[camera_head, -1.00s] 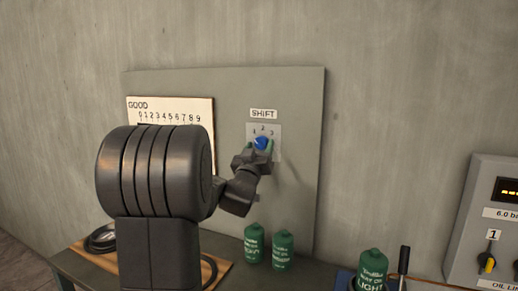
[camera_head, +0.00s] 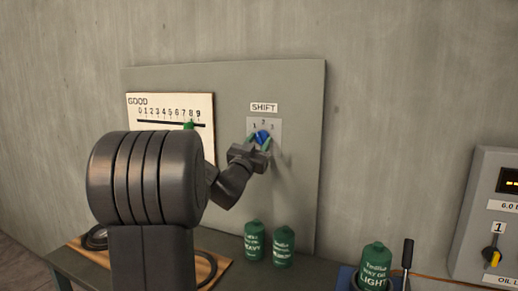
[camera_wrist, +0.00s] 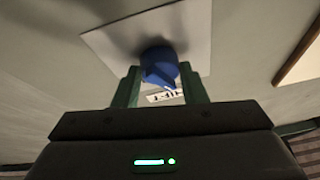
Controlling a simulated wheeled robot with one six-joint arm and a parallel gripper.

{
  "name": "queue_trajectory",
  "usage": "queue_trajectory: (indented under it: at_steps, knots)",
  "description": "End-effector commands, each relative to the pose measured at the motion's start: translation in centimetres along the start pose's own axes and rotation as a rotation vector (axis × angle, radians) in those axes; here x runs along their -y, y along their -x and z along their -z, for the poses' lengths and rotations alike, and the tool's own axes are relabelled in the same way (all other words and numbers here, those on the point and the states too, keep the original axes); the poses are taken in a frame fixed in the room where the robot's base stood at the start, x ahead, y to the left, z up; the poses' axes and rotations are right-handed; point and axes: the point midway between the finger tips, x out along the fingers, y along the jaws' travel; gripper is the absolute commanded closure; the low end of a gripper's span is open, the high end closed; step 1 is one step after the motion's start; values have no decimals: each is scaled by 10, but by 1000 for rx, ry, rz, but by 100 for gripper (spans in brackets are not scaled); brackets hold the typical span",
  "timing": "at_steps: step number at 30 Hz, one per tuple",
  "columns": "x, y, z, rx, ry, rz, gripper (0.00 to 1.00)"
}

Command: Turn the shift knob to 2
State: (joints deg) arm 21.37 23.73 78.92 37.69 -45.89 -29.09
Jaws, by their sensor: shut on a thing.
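The blue shift knob (camera_head: 263,137) sits on a pale plate (camera_head: 277,130) marked 1, 2 and 3, under a SHIFT label (camera_head: 264,107) on the grey panel. My gripper (camera_head: 262,142) is at the knob, with its green fingers on either side of it. In the wrist view the blue knob (camera_wrist: 159,66) sits between the two green fingertips (camera_wrist: 160,85), and the gripper is shut on it. I cannot tell which number the knob points to.
A GOOD gauge board (camera_head: 165,108) with a green marker (camera_head: 188,126) near 8 is left of the knob. Green canisters (camera_head: 283,247) stand on the bench below. A control box (camera_head: 487,220) is at the right.

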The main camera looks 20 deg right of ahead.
Motion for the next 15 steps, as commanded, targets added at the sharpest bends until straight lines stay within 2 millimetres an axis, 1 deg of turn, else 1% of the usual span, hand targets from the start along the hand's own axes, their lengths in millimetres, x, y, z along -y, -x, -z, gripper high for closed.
queue_trajectory:
  at_steps: [6,15]
  knots:
    - [2,0,-1,-12,-161,-68,84]
    - [4,0,0,-24,-312,-133,84]
